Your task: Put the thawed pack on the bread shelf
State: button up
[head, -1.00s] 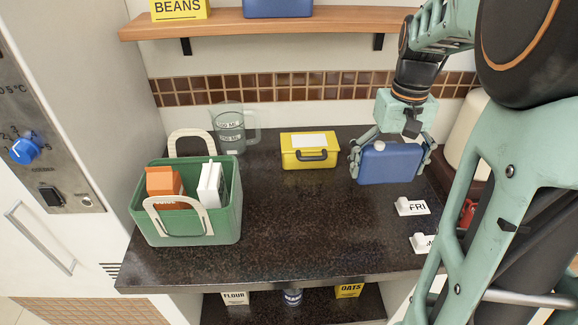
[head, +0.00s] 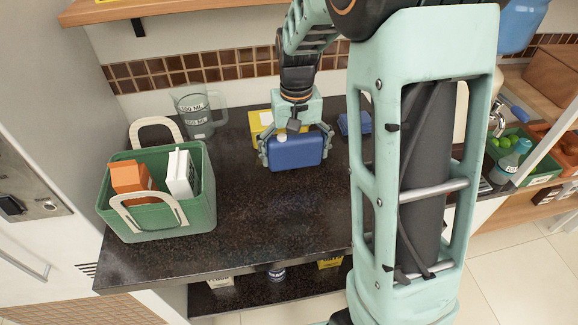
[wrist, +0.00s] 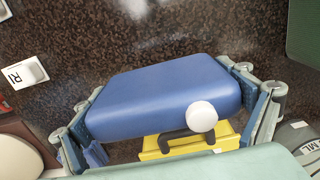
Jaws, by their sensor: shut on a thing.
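My gripper (head: 294,152) is shut on a blue pack (head: 296,155) with a white round cap, its fingers on the two short ends. In the wrist view the pack (wrist: 160,98) spans between the fingers, above the dark counter. It hides part of the yellow box behind it. A wooden wall shelf (head: 150,10) runs along the top left of the head view; I cannot tell whether it is the bread shelf. Another blue object (head: 355,123) is on the counter right of my gripper, partly hidden by my arm.
A green basket (head: 205,190) with an orange carton and a white carton stands at the counter's left. A clear measuring jug (head: 197,110) is behind it, and the yellow box (head: 262,120) is near the wall. The counter's front middle is clear. Shelves with crates (head: 535,165) stand far right.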

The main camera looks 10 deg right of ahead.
aim_at(289, 177)
jog(key=shift+w+a+f, duration=0.1)
jog(key=shift+a+f, duration=0.35)
jog(key=shift+f, duration=0.05)
jog(key=shift+w+a+f, duration=0.1)
jog(key=shift+a+f, duration=0.1)
jog(key=shift+f, duration=1.55)
jog(key=shift+f, duration=0.2)
jog(key=o, duration=1.2)
jog(key=shift+r, duration=0.15)
